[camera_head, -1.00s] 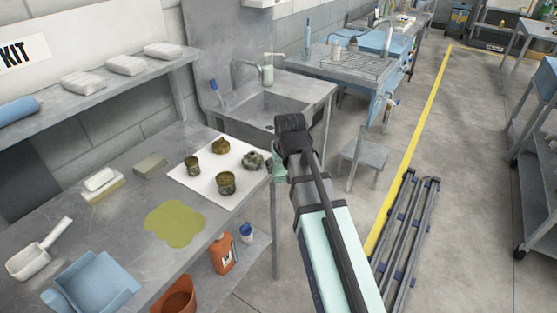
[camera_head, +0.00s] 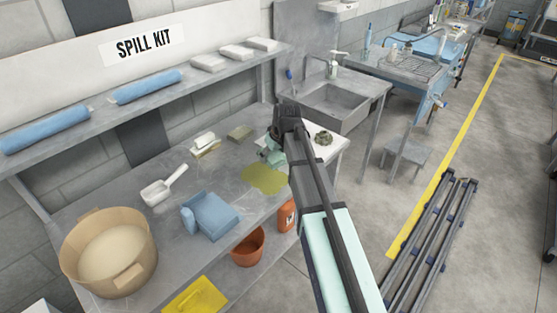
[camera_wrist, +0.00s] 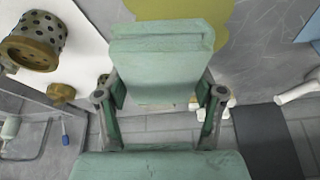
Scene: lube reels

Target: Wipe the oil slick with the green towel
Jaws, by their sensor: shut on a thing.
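The green towel (camera_wrist: 160,65) is pinched between the two fingers of my gripper (camera_wrist: 160,98) in the wrist view. A green piece of the same look fills the bottom edge of that view. In the head view the towel (camera_head: 270,157) shows at the end of my arm, beside the far edge of the oil slick. The oil slick (camera_head: 264,181) is a flat yellow-green patch on the grey bench (camera_head: 120,205). It also shows at the top of the wrist view (camera_wrist: 180,9). I cannot tell whether the towel touches the slick or bench.
A white sheet (camera_head: 336,146) with rusty parts lies right of the slick, partly hidden by my arm. A shelf (camera_head: 120,108) runs above the bench.

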